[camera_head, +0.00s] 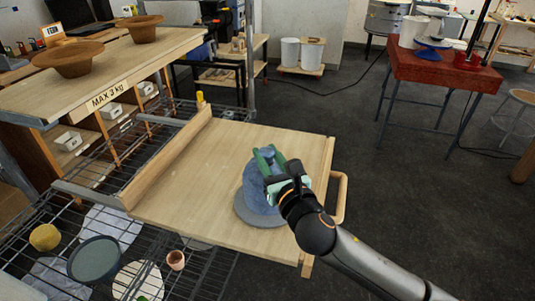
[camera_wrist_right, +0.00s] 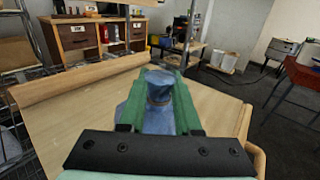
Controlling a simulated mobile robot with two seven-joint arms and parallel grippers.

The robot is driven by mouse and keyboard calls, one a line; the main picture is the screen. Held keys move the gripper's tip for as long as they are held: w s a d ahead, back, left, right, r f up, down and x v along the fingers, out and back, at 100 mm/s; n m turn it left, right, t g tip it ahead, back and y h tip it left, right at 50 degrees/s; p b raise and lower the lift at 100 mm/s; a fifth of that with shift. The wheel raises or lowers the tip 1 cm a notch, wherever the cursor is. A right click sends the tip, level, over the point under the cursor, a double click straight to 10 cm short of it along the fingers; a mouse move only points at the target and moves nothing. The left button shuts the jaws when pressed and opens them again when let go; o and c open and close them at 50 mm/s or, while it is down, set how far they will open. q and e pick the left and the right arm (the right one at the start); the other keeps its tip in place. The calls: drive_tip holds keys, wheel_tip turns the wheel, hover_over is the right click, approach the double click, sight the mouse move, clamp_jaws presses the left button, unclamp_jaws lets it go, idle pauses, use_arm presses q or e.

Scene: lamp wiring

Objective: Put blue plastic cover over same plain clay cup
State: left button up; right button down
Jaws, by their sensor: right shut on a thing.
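The blue plastic cover (camera_head: 256,192) stands on a round grey disc (camera_head: 250,217) on the wooden board. In the right wrist view the cover (camera_wrist_right: 158,122) fills the space between my green fingers. My right gripper (camera_head: 268,162) is shut on the upper part of the cover; its fingers (camera_wrist_right: 160,78) lie along both sides. A brownish patch (camera_wrist_right: 160,93) shows between the blue folds in the wrist view. I cannot tell whether it is the plain clay cup, or how far the cover encloses it. My left gripper is in neither view.
The wooden board (camera_head: 180,185) has bare room left of the disc, with a raised wooden ledge (camera_head: 165,155) on its left. Clay bowls (camera_head: 70,60) stand on the upper shelf. The wire rack below holds plates (camera_head: 95,260) and a small clay cup (camera_head: 175,259).

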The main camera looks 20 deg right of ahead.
drive_tip(key=shift+f, duration=0.2)
drive_tip(key=c, duration=0.5)
unclamp_jaws()
